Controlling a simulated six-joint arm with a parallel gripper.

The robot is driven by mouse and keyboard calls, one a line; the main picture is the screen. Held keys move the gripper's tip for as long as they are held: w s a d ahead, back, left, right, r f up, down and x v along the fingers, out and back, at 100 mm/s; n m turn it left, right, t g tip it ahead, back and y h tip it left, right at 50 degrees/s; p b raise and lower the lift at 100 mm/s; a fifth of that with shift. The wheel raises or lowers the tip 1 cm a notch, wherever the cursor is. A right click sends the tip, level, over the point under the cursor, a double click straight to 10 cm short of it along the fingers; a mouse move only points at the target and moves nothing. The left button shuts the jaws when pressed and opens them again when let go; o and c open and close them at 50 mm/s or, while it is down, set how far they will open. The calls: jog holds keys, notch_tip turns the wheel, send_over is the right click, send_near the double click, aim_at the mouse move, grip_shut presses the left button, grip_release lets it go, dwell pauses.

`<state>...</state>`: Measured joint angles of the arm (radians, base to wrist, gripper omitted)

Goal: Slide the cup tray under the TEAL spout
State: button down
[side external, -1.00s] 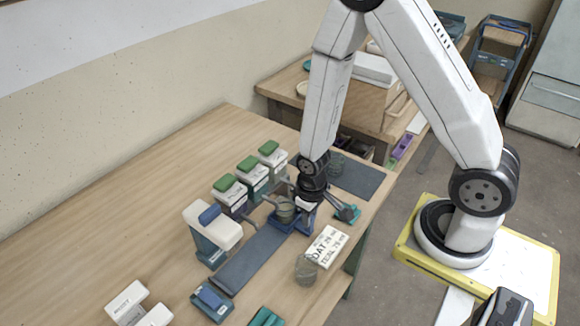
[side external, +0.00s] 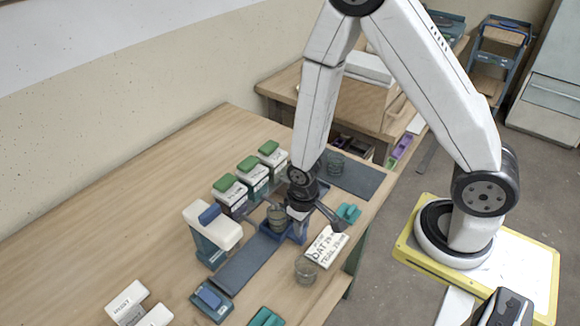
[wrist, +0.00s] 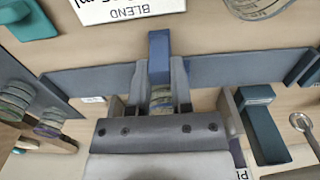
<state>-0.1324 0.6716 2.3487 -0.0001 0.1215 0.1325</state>
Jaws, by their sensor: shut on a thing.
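The blue cup tray (side external: 268,233) sits on a dark strip, with a grey see-through cup (side external: 277,217) in it. My gripper (side external: 299,217) is shut on the tray's upright blue handle, which shows between the fingers in the wrist view (wrist: 159,55). The middle green-lidded one has a teal-looking body. The spouts are small and partly hidden, so I cannot tell which is over the cup.
The dark strip (side external: 243,266) runs clear toward the lower left. A clear cup (side external: 305,271) and a lettered card (side external: 326,247) lie in front. A teal block (side external: 348,213) and a blue-topped block (side external: 212,300) are nearby.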

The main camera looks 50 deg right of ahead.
jog(key=c, duration=0.6)
grip_release()
jog(key=shift+r, duration=3.5)
jog(key=shift+d+r, duration=0.2)
jog(key=shift+r, duration=0.3)
jog(key=d+r+t, duration=0.2)
jog(key=d+r, duration=0.1)
jog(key=r, duration=0.4)
jog(key=shift+s+d+r+t, duration=0.2)
jog(key=shift+s+r+t, duration=0.1)
jog(key=shift+r, duration=0.1)
